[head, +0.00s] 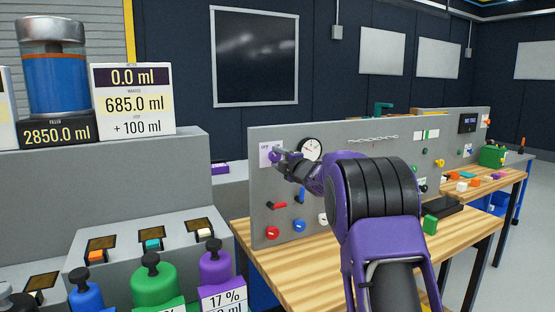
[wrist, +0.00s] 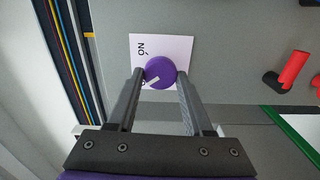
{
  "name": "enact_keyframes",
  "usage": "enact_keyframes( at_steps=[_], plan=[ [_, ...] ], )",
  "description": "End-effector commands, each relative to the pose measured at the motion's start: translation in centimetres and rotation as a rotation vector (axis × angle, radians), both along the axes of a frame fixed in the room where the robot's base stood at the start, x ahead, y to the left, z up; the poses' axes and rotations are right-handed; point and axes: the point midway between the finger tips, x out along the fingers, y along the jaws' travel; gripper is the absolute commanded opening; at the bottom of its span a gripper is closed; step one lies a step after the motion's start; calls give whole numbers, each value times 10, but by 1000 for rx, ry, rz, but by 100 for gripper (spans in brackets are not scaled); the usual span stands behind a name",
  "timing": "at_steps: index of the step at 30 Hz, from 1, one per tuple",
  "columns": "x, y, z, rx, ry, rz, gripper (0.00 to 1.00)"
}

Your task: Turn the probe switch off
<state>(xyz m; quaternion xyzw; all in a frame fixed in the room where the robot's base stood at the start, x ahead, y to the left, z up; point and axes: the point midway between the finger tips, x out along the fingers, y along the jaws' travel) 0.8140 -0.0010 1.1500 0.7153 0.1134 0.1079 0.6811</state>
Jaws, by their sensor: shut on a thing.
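The probe switch is a round purple knob (wrist: 160,71) on a white label (wrist: 181,45) fixed to the grey panel. The knob's white mark points to the lower left in that view. My gripper (wrist: 160,76) is shut on the knob, one finger on each side. In the head view my gripper (head: 277,158) reaches the panel's upper left, at the label (head: 264,148).
The grey panel (head: 350,136) stands on a wooden bench (head: 277,265). A dial gauge (head: 310,148) is right of the switch. A red lever (head: 277,205), a red knob (head: 272,232) and a blue knob (head: 299,226) are below. A grey console (head: 190,170) stands at left.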

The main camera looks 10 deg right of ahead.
Motion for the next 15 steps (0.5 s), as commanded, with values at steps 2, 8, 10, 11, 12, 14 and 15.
enact_keyframes(
  at_steps=[2, 8, 10, 11, 12, 14, 15],
  plan=[
    [0, 0, -1, -24, -7, -1, 0],
    [0, 0, -1, -56, -17, -1, 0],
    [0, 0, -1, -60, -18, -1, 0],
    [0, 0, -1, -62, -19, -1, 0],
    [0, 0, -1, -62, -19, -1, 0],
    [0, 0, -1, -63, -19, -1, 0],
    [0, 0, -1, -63, -19, -1, 0]
  ],
)
